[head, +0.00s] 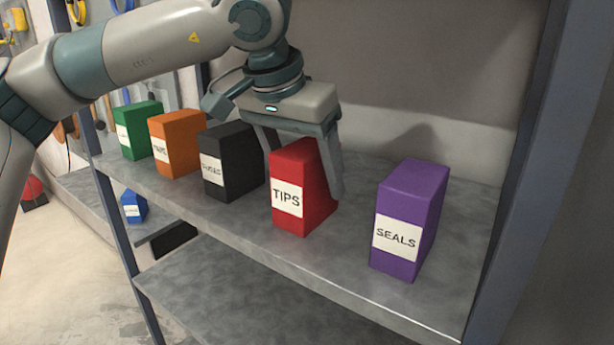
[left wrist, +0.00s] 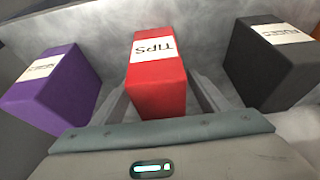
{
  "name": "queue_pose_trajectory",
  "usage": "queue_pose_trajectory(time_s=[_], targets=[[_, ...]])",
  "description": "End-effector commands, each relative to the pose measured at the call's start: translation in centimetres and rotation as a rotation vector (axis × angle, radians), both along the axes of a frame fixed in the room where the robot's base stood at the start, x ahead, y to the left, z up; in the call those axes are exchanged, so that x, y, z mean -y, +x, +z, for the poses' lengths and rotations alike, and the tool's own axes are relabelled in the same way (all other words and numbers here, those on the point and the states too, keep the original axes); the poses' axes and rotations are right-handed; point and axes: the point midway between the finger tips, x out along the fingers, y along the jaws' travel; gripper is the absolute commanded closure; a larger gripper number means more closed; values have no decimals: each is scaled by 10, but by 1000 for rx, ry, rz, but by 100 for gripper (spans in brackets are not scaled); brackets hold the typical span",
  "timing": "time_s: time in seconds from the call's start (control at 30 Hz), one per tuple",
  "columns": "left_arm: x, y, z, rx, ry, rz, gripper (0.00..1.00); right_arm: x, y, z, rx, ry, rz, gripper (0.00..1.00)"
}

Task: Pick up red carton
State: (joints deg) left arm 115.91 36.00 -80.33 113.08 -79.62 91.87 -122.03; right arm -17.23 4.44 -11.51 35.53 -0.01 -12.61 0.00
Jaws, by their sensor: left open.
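The red carton (head: 312,180) stands upright on the grey shelf, with a white label reading TIPS on its front. My left gripper (head: 308,168) is open above it, with its fingers reaching down on either side of the carton. In the left wrist view the red carton (left wrist: 157,88) lies between the two fingers of the left gripper (left wrist: 164,95), with a visible gap at the right finger. Whether the fingers touch it I cannot tell. My right gripper is not in view.
On the same shelf (head: 290,262), a purple SEALS carton (head: 410,200) stands to the right. A black carton (head: 235,165), an orange carton (head: 178,140) and a green carton (head: 138,128) stand to the left. A blue box (head: 133,206) sits lower. A shelf post (head: 550,150) rises at right.

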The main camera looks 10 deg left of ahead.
Motion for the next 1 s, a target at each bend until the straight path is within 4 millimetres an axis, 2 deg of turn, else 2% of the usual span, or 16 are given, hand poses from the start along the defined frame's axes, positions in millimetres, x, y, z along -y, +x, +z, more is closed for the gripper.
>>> queue_pose_trajectory(time_s=[0.5, 0.57, 0.73, 1.0], targets=[[0, 1, -3, 1, 0, 0, 31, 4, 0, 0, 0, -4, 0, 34], [0, 1, -3, 1, 0, 0, 43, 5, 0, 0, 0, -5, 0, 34], [0, 1, -2, 1, 0, 0, 83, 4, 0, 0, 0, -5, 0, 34], [0, 1, -2, 2, -1, 0, 83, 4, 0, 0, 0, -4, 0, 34]])
